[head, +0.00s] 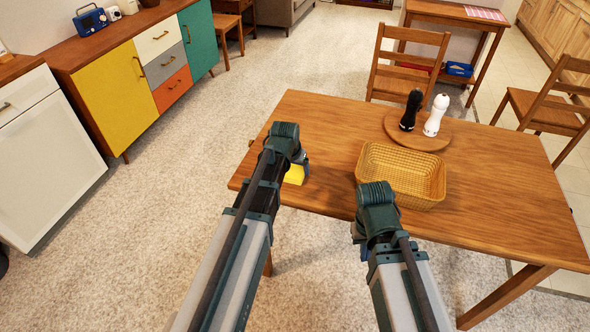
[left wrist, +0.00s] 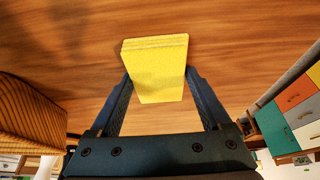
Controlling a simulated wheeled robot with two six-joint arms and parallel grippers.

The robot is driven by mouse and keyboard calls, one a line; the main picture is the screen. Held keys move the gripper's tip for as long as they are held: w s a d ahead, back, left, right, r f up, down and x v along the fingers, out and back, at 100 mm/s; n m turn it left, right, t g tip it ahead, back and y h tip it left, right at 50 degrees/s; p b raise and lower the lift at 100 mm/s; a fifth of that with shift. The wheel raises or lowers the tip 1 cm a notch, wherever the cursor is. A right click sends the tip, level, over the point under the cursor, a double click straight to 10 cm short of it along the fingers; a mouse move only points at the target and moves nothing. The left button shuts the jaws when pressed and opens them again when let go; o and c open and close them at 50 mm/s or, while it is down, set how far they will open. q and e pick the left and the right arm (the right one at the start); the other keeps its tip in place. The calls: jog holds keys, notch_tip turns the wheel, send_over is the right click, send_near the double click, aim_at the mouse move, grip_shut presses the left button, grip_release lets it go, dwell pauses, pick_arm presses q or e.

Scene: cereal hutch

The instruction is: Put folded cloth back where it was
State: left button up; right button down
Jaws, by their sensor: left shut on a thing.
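The folded cloth (head: 295,174) is yellow and shows beside my left gripper, over the near left part of the wooden table (head: 300,112). In the left wrist view the cloth (left wrist: 158,75) is a thick, layered yellow block between the two fingers. My left gripper (left wrist: 158,85) is shut on it. Whether the cloth touches the table top is hard to tell. In the head view my left gripper (head: 303,162) is partly hidden by its own wrist. My right gripper (head: 378,208) is at the table's near edge, in front of the basket; its fingers are hidden.
A yellow woven basket (head: 400,174) stands on the table beside my right gripper. Behind it a round wooden board (head: 440,138) holds a black mill (head: 411,110) and a white mill (head: 436,116). Chairs stand around the table. The table's right side is clear.

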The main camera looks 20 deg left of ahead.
pick_arm(q)
jog(key=shift+f, duration=0.2)
jog(key=o, duration=1)
jog(key=shift+r, duration=0.15)
jog(key=shift+s+r+p, duration=0.2)
jog(key=shift+r+p, duration=0.4)
jog(key=p+v, duration=1)
jog(key=v, duration=0.1)
jog(key=s+d+f+m+g, duration=0.1)
jog(key=s+d+g, duration=0.1)
jog(key=s+d, duration=0.4)
jog(key=s+d+m+g+y, duration=0.1)
jog(key=s+d+m+g, duration=0.1)
jog(key=s+d, duration=0.5)
jog(key=s+g, duration=0.1)
jog(key=s, duration=0.5)
jog(key=shift+d+f+y, duration=0.25)
jog(key=shift+f+y, duration=0.05)
jog(key=shift+f, duration=0.05)
jog(key=shift+w, duration=0.1)
